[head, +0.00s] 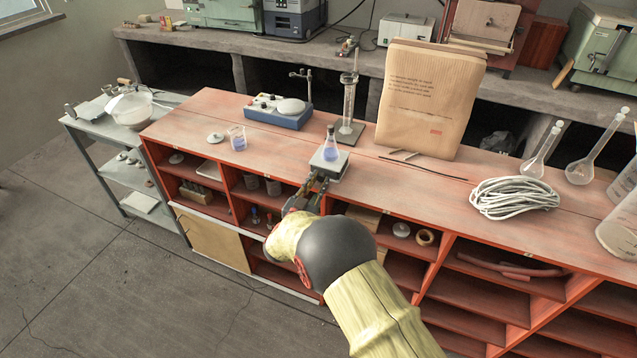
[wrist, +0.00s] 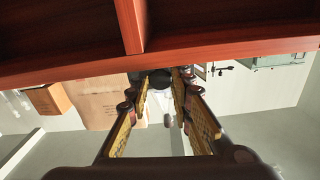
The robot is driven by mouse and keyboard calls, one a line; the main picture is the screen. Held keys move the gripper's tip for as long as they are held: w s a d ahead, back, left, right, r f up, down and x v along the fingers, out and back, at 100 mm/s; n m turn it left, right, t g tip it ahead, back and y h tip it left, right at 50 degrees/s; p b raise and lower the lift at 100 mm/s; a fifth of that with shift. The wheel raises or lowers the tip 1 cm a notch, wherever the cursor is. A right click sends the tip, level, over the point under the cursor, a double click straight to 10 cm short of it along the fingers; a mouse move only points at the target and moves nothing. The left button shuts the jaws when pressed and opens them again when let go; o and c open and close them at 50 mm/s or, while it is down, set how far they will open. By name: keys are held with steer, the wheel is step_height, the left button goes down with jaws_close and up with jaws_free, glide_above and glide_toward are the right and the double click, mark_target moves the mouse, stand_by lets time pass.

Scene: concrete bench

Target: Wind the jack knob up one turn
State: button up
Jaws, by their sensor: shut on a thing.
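My gripper (head: 318,182) reaches the near side of the jack from the front. In the wrist view, my gripper (wrist: 160,84) has its two fingers on either side of a dark round knob (wrist: 160,80) and is shut on it. The knob is hidden behind my fingers in the head view, and its turn angle cannot be told.
The red bench (head: 210,120) has open shelves below its front edge, close under my arm. A stand with a cylinder (head: 349,105), a blue stirrer (head: 278,112), a beaker (head: 238,138) and a large paper bag (head: 425,100) surround the jack. Coiled cable (head: 513,197) lies to the right.

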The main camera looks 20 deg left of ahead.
jaws_close()
steer(key=shift+f+m+b, duration=0.1)
steer(key=shift+m+b, duration=0.75)
steer(key=shift+m, duration=0.75)
steer(key=o, duration=0.9)
jaws_free()
steer(key=s+a, duration=0.1)
steer(key=s, duration=1.1)
